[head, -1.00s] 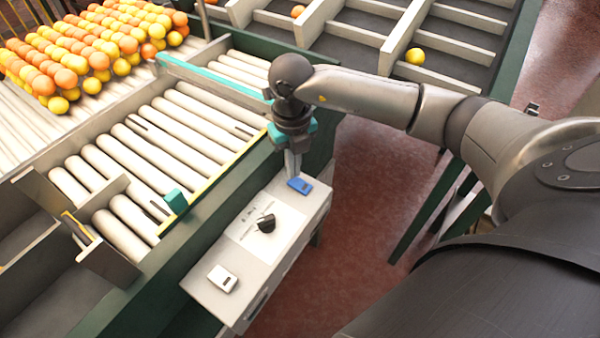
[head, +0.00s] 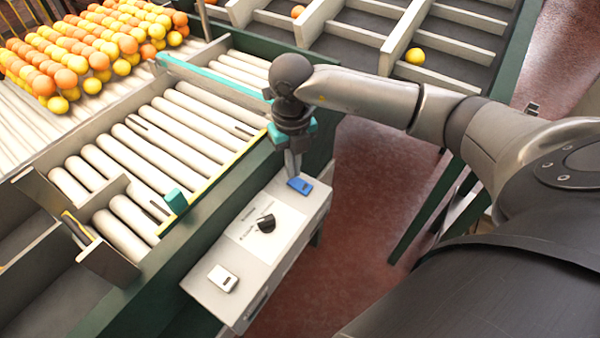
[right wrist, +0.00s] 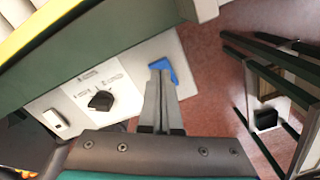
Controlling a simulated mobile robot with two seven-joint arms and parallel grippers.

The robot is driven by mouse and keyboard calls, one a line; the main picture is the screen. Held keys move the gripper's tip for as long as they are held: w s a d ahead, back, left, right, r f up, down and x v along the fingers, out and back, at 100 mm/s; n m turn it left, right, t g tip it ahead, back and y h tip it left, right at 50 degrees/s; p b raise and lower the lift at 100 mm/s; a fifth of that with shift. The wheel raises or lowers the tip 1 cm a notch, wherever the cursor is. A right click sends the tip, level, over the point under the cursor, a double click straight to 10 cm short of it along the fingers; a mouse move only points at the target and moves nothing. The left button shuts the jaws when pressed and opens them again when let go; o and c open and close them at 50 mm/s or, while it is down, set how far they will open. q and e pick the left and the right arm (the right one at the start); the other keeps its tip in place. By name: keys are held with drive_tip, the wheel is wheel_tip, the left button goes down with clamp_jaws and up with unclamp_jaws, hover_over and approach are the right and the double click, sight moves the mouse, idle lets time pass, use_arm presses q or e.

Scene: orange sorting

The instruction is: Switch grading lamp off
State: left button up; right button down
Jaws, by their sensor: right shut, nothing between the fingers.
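A grey control box (head: 205,296) stands beside the roller conveyor. On its top are a blue rocker switch (head: 300,186) at the far end, a black rotary knob (head: 266,223) in the middle and a white rocker switch (head: 222,279) at the near end. I cannot read which one is the lamp's. My right gripper (head: 294,174) points down with its shut, empty fingertips at the blue switch. In the right wrist view, the fingertips (right wrist: 158,76) overlap the blue switch (right wrist: 164,68) and partly hide it; contact looks likely. The black knob (right wrist: 100,101) and white switch (right wrist: 55,119) also show there. My left gripper is out of view.
The roller conveyor (head: 165,130), with a teal block (head: 175,201) on its edge, lies left of the box. Piled oranges (head: 92,52) are at the far left. Divided dark lanes (head: 345,35) run across the back. Red floor (head: 365,190) is open right of the box.

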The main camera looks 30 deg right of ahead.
sight(294, 180)
drive_tip(key=shift+f+b, duration=0.8)
drive_tip(key=shift+f, duration=0.2)
idle(0.6)
drive_tip(key=shift+r+p, duration=2.7)
drive_tip(key=shift+r, duration=0.9)
drive_tip(key=shift+s+f, duration=0.1)
